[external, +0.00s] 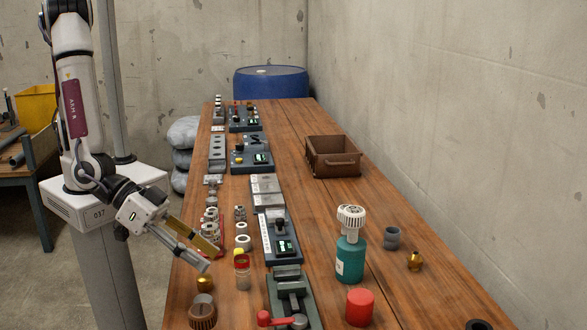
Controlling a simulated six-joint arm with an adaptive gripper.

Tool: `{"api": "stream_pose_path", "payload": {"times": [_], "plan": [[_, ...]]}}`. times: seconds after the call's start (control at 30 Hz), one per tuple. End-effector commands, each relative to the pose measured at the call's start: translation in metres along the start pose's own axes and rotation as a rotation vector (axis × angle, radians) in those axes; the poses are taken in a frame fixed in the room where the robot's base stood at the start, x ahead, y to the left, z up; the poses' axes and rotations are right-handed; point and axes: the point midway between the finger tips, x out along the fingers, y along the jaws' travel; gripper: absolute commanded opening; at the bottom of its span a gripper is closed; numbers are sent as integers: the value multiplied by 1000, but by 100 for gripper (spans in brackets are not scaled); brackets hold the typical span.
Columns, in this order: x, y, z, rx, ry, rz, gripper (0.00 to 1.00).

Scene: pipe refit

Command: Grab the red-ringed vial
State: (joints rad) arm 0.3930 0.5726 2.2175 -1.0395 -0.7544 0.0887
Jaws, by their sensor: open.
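A small vial-like piece (243,281) stands near the front left of the workbench. It has a grey lower body with yellow and red at its top, and it seems to be the red-ringed vial; it is too small to be certain. My gripper (208,257) is open and empty, tilted down over the bench's left edge. Its fingertips are a short way left of the vial and do not appear to touch it.
A brass fitting (205,283) and a brown knob (202,312) stand below my gripper. White rings and metal fittings (211,214) are behind. A green vise (289,290) with a red handle, a teal bottle (350,260) and a red cap (360,307) stand to the right.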

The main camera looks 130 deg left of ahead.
Motion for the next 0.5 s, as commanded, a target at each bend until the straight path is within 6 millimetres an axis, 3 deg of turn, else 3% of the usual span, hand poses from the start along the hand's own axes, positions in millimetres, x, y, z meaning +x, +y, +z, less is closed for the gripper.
{"api": "stream_pose_path", "payload": {"times": [0.2,0.5], "plan": [[19,-26,22,30,84,-108,42],[28,-60,43,87,205,-237,42]]}}
